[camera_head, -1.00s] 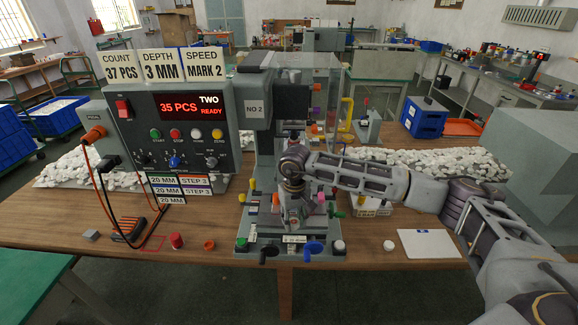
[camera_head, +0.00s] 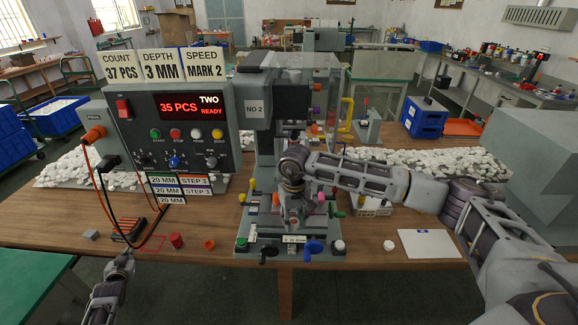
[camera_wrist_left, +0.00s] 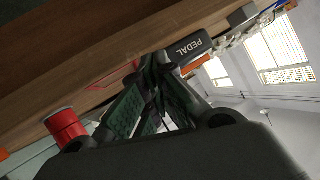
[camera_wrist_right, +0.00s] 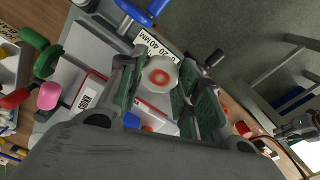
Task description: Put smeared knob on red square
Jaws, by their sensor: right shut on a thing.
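The smeared knob (camera_wrist_right: 160,74), white with a red ring on its face, sits between the fingertips of my right gripper (camera_wrist_right: 158,82), which is shut on it. My left gripper (camera_head: 123,265) is in front of the table edge below the square. Its fingers (camera_wrist_left: 157,65) look closed together and empty.
A red cylinder (camera_head: 176,240) and an orange ring (camera_head: 209,244) stand between the square and the printer. Cables and a pedal (camera_wrist_left: 190,50) lie near the square. A white cap (camera_head: 338,246) and a white sheet (camera_head: 430,243) are at the right.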

